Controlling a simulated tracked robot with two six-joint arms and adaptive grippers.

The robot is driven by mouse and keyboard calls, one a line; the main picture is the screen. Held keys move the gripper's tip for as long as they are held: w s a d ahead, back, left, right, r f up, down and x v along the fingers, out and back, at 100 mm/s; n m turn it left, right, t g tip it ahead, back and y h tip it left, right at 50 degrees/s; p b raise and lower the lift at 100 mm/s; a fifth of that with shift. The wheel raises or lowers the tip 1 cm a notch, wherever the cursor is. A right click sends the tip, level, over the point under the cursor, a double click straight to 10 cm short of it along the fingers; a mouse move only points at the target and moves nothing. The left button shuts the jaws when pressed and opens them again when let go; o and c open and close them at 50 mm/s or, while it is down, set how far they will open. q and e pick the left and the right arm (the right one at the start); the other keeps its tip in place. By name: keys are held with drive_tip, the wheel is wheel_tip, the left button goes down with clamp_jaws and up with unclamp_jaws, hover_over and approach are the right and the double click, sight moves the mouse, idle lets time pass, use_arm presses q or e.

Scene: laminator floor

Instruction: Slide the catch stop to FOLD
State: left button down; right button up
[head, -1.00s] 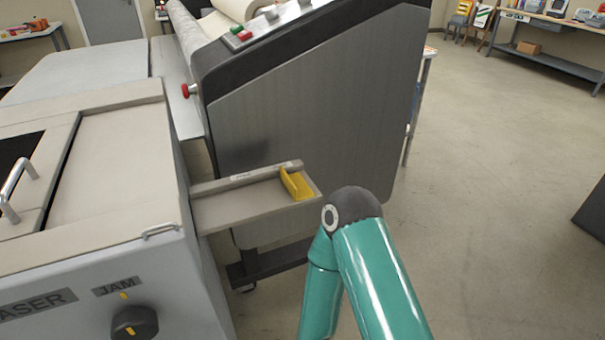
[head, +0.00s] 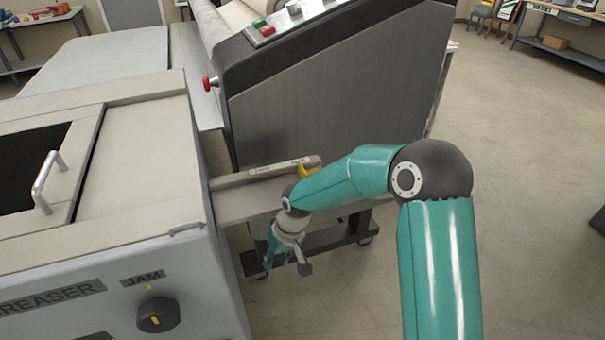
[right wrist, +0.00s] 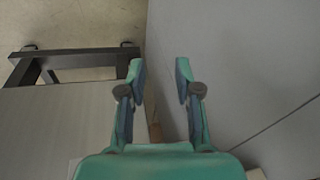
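The yellow catch stop (head: 306,169) is near the outer right end of the catch tray (head: 236,205), against the tray's labelled back rail (head: 262,173). My right arm hides most of the stop. My right gripper (head: 284,260) appears in front of the tray's near edge in the head view, pointing down, apart from the stop. In the right wrist view the gripper (right wrist: 160,70) has its two fingers spread with nothing between them. The stop cannot be made out in that view. My left gripper is not in view.
The grey creaser (head: 110,270) with its JAM knob (head: 158,315) stands at the left. The laminator's dark side panel (head: 330,100) rises behind the tray. A dark base frame (head: 330,238) is low beneath. Open floor (head: 520,130) lies to the right.

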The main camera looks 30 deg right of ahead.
drive_tip(key=w+d+r+m+t+h+p, duration=0.1)
drive_tip(key=d+r, duration=0.3)
drive_tip(key=r, duration=0.6)
drive_tip(key=d+r+h, duration=0.1)
drive_tip(key=d+r, duration=0.4)
drive_tip(key=r, duration=0.4)
drive_tip(key=w+d+r+m+t+h+p, duration=0.1)
drive_tip(key=d+r, duration=0.3)
drive_tip(key=r, duration=0.6)
drive_tip(key=p+x, duration=0.1)
drive_tip(key=x, duration=1.5)
drive_tip(key=shift+w+d, duration=0.15)
drive_tip(key=shift+w, duration=0.05)
clamp_jaws()
